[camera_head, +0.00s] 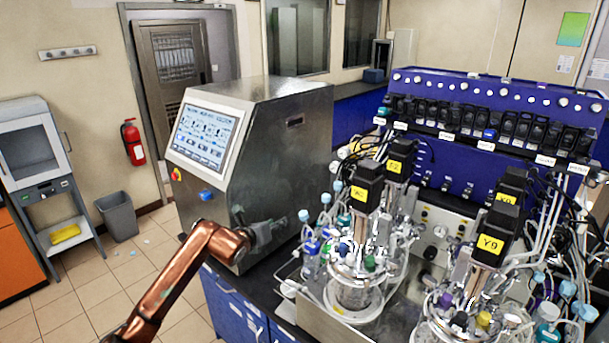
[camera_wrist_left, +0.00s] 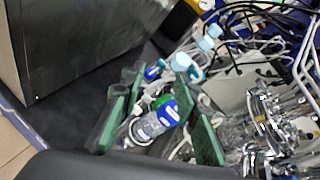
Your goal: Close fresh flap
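No part that I can identify for certain as the fresh flap shows in either view. My left gripper (camera_head: 266,232) is in front of the lower right of the steel machine with a screen (camera_head: 290,150), over the dark bench. In the left wrist view its two green-padded fingers (camera_wrist_left: 160,118) stand apart. A clear bottle with a blue label (camera_wrist_left: 154,122) and a green cap shows between them, but the gripper does not appear shut on it. The steel machine's side (camera_wrist_left: 80,40) is at upper left there. My right gripper is in neither view.
Glass bioreactors (camera_head: 355,280) with tubes and bottles crowd the bench right of my left gripper. A blue control rack (camera_head: 490,125) stands behind them. A white cabinet (camera_head: 32,145), a grey bin (camera_head: 119,216) and a fire extinguisher (camera_head: 133,142) are at left, with open tiled floor.

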